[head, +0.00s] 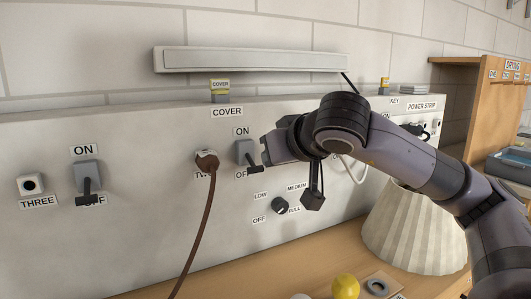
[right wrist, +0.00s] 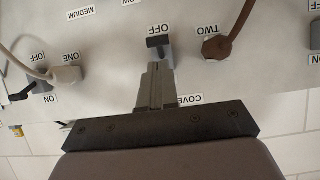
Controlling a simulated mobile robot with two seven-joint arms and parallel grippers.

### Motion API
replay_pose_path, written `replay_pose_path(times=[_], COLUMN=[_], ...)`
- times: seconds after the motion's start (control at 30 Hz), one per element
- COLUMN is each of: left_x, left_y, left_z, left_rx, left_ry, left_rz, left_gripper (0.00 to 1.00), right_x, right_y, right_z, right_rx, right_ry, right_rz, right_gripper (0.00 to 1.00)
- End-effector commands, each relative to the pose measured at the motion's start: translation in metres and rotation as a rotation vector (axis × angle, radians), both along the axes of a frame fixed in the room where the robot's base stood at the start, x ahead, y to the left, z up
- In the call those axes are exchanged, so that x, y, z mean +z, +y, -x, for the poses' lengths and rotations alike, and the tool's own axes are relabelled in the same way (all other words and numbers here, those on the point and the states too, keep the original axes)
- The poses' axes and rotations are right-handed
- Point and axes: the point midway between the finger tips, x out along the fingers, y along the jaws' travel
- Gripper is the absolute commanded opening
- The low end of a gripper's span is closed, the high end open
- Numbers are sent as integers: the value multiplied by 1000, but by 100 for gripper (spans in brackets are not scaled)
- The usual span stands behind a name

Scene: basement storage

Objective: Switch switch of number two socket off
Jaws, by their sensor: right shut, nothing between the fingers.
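The number two socket (head: 206,160) has a brown plug and cord in it, with the label TWO partly covered. It also shows in the right wrist view (right wrist: 216,48). Just right of it in the head view is its switch (head: 243,152), a grey box between ON and OFF labels. Its black lever (head: 254,169) points down at OFF; in the right wrist view, turned over, the lever (right wrist: 158,43) is beside OFF. My right gripper (head: 267,150) is shut and empty, close to the switch. Its fingers (right wrist: 154,68) hide part of the switch box; contact cannot be told.
Socket three (head: 30,185) and another switch (head: 88,178) are on the left. A dial (head: 280,206) sits below my right gripper. A pleated lampshade (head: 412,232) and a yellow knob (head: 346,286) are on the bench. A power strip is at the right.

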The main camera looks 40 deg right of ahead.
Motion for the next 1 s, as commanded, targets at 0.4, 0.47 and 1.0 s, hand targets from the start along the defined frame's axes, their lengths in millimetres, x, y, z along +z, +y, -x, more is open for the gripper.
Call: replay_pose_path(times=[0.4, 0.47, 1.0], left_x=[-10, -11, -11], left_y=[0, 0, 2], left_z=[0, 0, 0], left_rx=[-1, -1, -6], left_ry=[4, 4, 2], left_rz=[-2, -2, -9], left_gripper=[43, 43, 43], right_x=[7, 7, 8], right_y=[23, 25, 26], right_z=[73, 77, 81], right_rx=[0, 1, 0], right_ry=[-2, -2, 1], right_rz=[1, 0, 0], right_gripper=[0, 0, 0])
